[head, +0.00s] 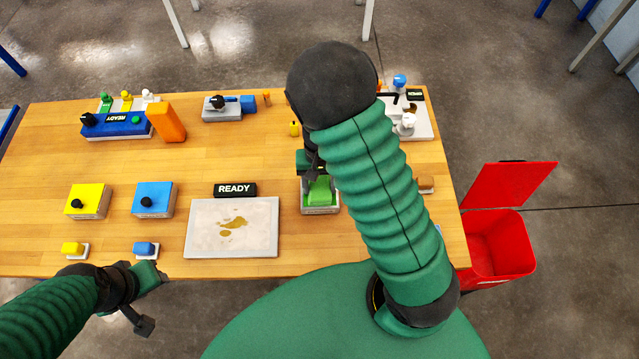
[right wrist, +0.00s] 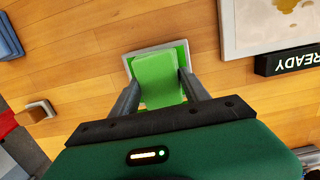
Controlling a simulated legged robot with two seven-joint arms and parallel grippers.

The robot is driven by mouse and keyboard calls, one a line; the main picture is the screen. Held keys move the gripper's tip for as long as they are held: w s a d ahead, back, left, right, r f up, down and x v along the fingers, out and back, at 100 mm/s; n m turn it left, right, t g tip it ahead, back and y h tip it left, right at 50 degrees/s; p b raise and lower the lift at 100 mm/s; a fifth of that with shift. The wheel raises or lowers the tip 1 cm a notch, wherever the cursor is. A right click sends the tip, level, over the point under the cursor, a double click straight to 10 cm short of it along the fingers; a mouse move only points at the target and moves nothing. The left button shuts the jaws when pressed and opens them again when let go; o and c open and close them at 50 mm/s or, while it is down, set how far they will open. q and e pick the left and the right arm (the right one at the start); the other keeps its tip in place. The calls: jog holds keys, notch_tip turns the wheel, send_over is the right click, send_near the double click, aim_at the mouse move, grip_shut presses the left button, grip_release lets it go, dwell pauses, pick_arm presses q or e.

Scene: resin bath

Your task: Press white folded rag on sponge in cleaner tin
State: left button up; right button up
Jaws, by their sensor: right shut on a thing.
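My right gripper (right wrist: 160,84) is shut on a green block-like piece, which looks like a folded rag (right wrist: 157,75). In the head view the green piece (head: 320,190) sits at or just over a pale square tin (head: 320,211), right of the READY sign. The tin's pale rim (right wrist: 128,62) shows around the green piece in the right wrist view; its inside is mostly hidden, and contact cannot be told. The piece looks green, and I make out no white folded rag. My left gripper (head: 148,277) is by the table's front edge, its jaw opening unclear.
A stained white board (head: 231,240) lies left of the tin, below the READY sign (head: 235,189). Yellow (head: 88,194) and blue (head: 154,192) tins with black knobs stand further left. An orange block (head: 167,122) stands behind. A red open bin (head: 497,245) is beyond the right edge.

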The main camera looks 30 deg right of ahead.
jog(key=shift+r+p, duration=3.4)
jog(key=shift+r, duration=0.15)
jog(key=shift+f, duration=0.1)
